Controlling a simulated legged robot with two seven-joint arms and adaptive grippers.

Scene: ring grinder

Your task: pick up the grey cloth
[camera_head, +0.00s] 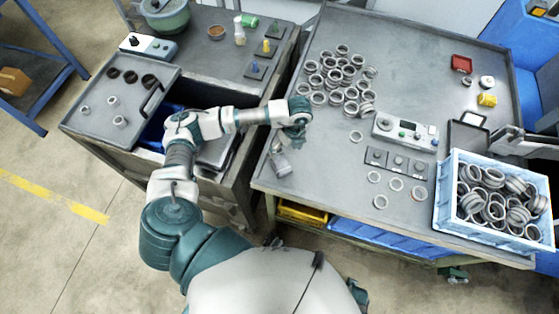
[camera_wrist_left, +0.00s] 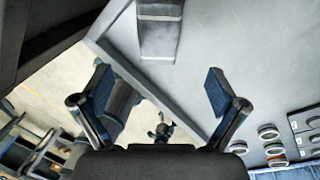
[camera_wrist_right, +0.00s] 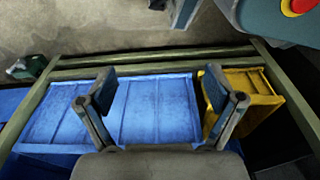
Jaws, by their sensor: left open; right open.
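The grey cloth (camera_head: 280,163) lies near the left edge of the right-hand table, just below my left gripper in the head view. In the left wrist view it is a grey folded strip (camera_wrist_left: 160,28) at the top, flat on the table and beyond the fingertips. My left gripper (camera_head: 291,138) is over the table's left edge. In its wrist view the fingers (camera_wrist_left: 160,88) are wide apart with nothing between them. My right gripper (camera_wrist_right: 158,88) shows in its own wrist view, open and empty, over a blue bin beside a yellow bin.
Many metal rings (camera_head: 340,75) lie behind the cloth. A control box (camera_head: 405,132) and a light blue crate (camera_head: 447,200) full of rings stand to the right. A blue bin (camera_wrist_right: 150,110) and a yellow bin (camera_wrist_right: 245,88) sit under the table. Bare tabletop surrounds the cloth.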

